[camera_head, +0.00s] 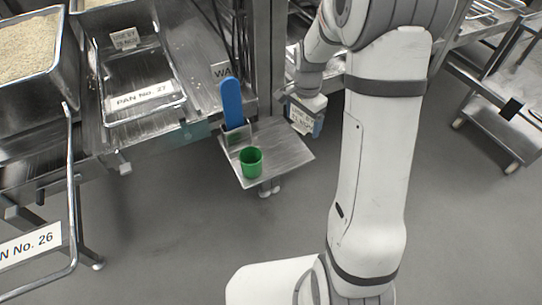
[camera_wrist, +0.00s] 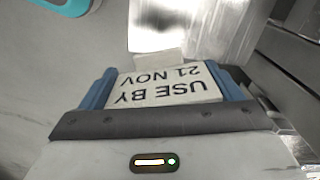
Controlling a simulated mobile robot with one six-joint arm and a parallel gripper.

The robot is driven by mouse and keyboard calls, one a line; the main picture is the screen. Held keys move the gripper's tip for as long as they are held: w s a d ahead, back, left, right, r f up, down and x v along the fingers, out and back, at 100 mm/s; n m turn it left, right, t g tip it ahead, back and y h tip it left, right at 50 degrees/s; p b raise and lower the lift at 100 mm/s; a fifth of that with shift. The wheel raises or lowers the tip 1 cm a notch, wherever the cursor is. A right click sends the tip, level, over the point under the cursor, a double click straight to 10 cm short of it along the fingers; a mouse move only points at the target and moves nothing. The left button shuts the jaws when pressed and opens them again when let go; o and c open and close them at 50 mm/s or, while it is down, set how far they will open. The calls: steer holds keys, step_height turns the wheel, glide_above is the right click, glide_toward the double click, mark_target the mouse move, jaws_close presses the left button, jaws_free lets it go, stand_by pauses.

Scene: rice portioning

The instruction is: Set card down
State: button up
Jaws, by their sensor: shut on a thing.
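The card (camera_wrist: 168,86) is a pale label reading "USE BY 21 NOV", upside down in the wrist view. My gripper (camera_wrist: 167,90) is shut on it, with a blue finger on each side. In the head view my gripper (camera_head: 305,124) hangs to the right of a small steel side shelf (camera_head: 290,152), and the card (camera_head: 300,116) shows as a small pale patch there. Another card (camera_head: 125,39) with similar print stands in the pan at the upper left.
The shelf bears a green cup (camera_head: 251,162) and a blue paddle (camera_head: 232,102) in a steel holder (camera_head: 236,134). Pan No. 27 (camera_head: 146,112) lies on the counter, left of the shelf. A rice pan (camera_head: 45,84) is at the far left. A steel trolley (camera_head: 490,115) stands at right.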

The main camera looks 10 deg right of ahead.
mark_target(301, 150)
steer(key=m+b, duration=0.2)
steer(key=m, duration=0.1)
steer(key=shift+s+d+f, duration=0.1)
steer(key=shift+s+d, duration=0.05)
steer(key=shift+d, duration=0.15)
steer(key=shift+f+m, duration=0.3)
steer(key=shift+f, duration=0.1)
step_height(301, 150, down, 9)
steer(key=b, duration=0.2)
steer(key=shift+r+b, duration=0.1)
steer(key=shift+b, duration=0.3)
steer(key=o, duration=0.8)
